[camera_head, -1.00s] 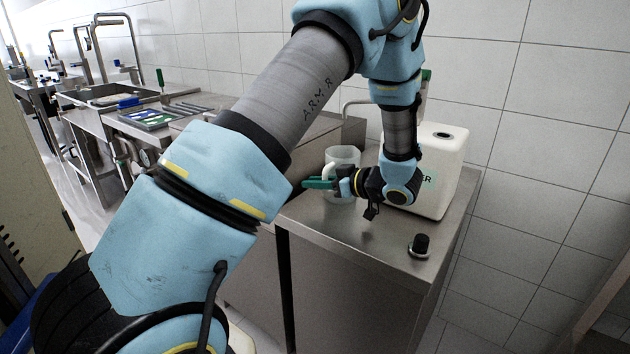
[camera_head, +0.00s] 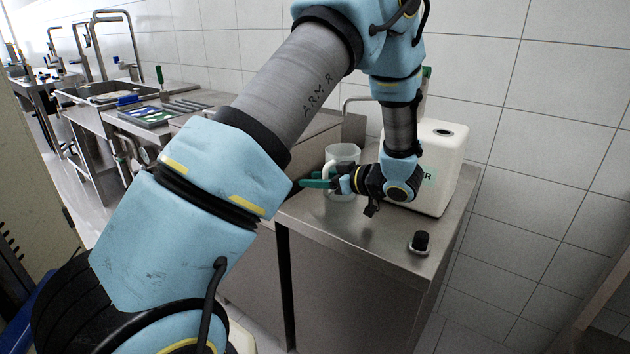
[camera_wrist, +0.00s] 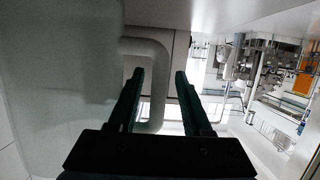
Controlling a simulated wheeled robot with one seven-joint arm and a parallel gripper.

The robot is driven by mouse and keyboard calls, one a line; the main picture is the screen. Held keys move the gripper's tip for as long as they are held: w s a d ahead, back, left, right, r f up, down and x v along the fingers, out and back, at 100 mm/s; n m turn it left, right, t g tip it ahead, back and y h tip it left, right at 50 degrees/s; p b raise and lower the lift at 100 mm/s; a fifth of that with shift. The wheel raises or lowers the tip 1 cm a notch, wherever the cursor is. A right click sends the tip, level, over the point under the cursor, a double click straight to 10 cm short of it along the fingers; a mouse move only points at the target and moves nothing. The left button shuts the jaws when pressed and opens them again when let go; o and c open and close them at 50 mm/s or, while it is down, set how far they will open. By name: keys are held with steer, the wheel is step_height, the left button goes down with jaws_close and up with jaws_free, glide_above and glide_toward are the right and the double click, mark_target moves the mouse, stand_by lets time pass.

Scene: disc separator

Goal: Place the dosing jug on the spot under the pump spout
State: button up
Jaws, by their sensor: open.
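The dosing jug (camera_head: 343,153), pale and translucent, stands upright on the steel counter (camera_head: 330,225). My gripper (camera_head: 316,183) is beside it, with its green fingers at handle height. In the wrist view the jug (camera_wrist: 65,90) fills the left side. Its handle (camera_wrist: 155,62) reaches into the space between the two open fingers of my gripper (camera_wrist: 160,75). I cannot tell whether a finger touches it. A curved metal pipe (camera_head: 352,101), perhaps the pump spout, shows behind the jug, partly hidden by my arm. The spot beneath it cannot be made out.
A white canister (camera_head: 452,160) with a lettered label stands right of the jug, close behind my wrist. A black knob (camera_head: 420,242) sits near the counter's right front. The counter's front middle is clear. Sinks and a tray (camera_head: 150,115) are farther left.

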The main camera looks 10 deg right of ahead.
steer(key=b+v, duration=0.1)
steer(key=v, duration=1.1)
